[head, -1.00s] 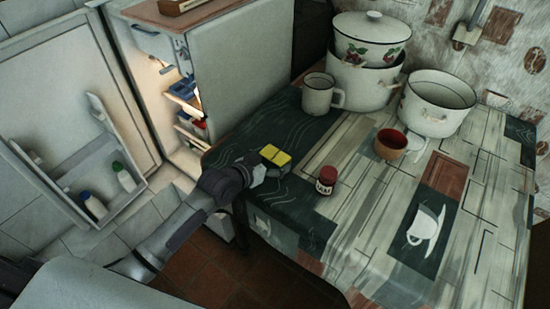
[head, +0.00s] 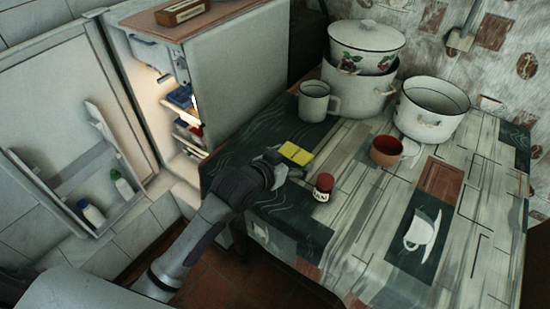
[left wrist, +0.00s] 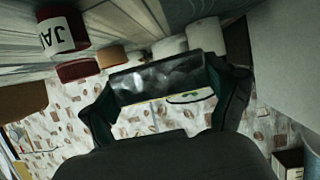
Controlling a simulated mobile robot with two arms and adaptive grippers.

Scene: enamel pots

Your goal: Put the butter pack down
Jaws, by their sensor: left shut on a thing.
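The yellow butter pack (head: 296,152) is in my left gripper (head: 288,167), over the near left part of the table (head: 362,215). The gripper is shut on it. In the left wrist view the fingers (left wrist: 165,92) stand on both sides of a grey, foil-like face of the butter pack (left wrist: 160,78). The pack is very low over the cloth or on it; I cannot tell whether it touches. My right gripper is not in view.
A red-lidded jam jar (head: 323,187) stands close to the right of the gripper. Behind are a white mug (head: 314,102), stacked pots (head: 357,88), another pot (head: 431,108) and a brown cup (head: 386,150). The fridge (head: 238,75) stands open at left.

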